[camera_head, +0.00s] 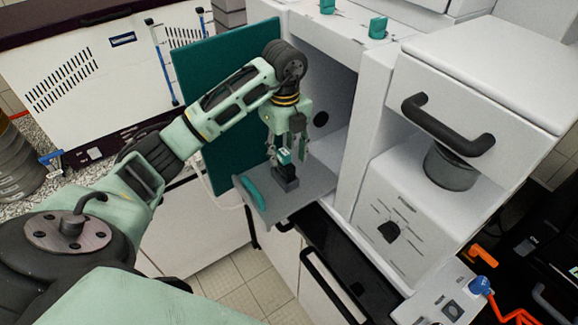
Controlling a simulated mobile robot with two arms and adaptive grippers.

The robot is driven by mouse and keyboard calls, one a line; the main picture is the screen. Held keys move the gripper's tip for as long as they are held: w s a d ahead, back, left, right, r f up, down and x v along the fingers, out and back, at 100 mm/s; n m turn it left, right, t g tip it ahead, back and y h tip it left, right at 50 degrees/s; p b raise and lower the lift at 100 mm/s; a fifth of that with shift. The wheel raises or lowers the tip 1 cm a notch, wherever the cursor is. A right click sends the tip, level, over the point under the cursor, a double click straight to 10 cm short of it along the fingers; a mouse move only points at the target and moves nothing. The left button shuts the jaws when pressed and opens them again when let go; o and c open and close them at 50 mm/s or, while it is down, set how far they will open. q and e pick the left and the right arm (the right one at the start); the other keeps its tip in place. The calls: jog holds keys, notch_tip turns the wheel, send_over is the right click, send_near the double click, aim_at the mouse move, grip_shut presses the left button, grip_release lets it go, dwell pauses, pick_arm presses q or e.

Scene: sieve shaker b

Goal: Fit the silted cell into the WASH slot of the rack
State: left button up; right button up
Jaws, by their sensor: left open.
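My left gripper (289,147) points down with its fingers open, just above a small block with a teal and white top (285,157). I cannot tell whether the fingers touch it. The block stands upright in or on a dark grey holder (287,184) on a grey pull-out shelf (312,189). No label can be read, so I cannot tell whether this block is the silted cell or whether the holder is part of the rack. The WASH slot cannot be made out. My right gripper is out of view.
The shelf has a teal handle (253,193) and juts from an open white cabinet. A teal door (215,75) stands open behind my left arm. A white machine with a black handle (446,126) stands to the right. Teal knobs (378,27) sit on top. Tiled floor lies below.

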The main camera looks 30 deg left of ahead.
aim_at(285, 165)
pick_arm(q)
jog(key=f+p, duration=0.3)
jog(key=f, duration=0.2)
jog(key=shift+s, duration=0.2)
jog(key=shift+f, duration=0.25)
jog(key=c, duration=0.7)
grip_shut()
jog(key=shift+w, duration=0.1)
